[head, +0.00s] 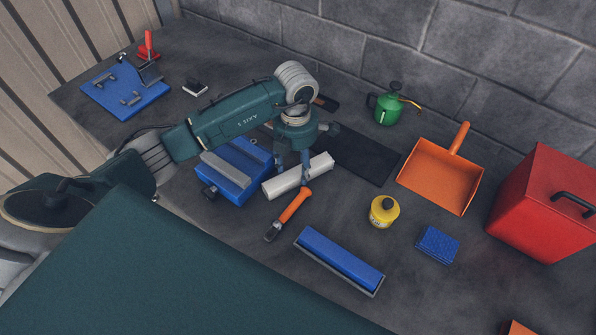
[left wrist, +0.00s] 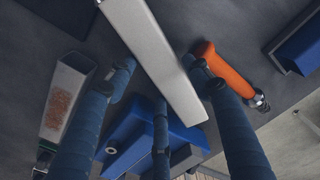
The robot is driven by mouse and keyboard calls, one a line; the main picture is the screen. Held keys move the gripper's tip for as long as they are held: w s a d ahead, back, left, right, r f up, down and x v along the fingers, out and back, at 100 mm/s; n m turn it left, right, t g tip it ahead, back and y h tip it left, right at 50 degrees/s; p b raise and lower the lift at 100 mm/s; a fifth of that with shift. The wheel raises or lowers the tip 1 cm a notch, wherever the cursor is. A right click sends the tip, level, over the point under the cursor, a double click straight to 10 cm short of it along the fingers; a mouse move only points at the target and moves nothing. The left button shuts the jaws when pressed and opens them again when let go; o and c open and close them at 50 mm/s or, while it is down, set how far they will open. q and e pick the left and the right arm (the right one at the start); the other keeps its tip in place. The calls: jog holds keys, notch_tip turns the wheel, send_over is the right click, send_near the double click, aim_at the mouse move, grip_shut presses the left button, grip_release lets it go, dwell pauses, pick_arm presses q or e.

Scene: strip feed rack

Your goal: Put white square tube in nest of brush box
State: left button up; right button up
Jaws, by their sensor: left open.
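The white square tube (head: 285,183) lies on the bench right of a blue block-like fixture with a grey bar on top (head: 222,185). It also shows in the left wrist view (left wrist: 150,50). My left gripper (head: 292,168) is open over the tube. In the left wrist view its blue fingers (left wrist: 158,78) stand on either side of the tube, apart from one another; whether they touch it I cannot tell. The arm hides part of the bench behind. I cannot tell which object is the brush box. My right gripper is not in view.
An orange-handled tool (head: 294,206) lies close in front of the tube. A long blue block with grey rim (head: 340,260) lies nearer.

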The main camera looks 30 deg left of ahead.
pick_arm(q)
jog(key=shift+f, duration=0.1)
jog(key=shift+c, duration=0.5)
grip_shut()
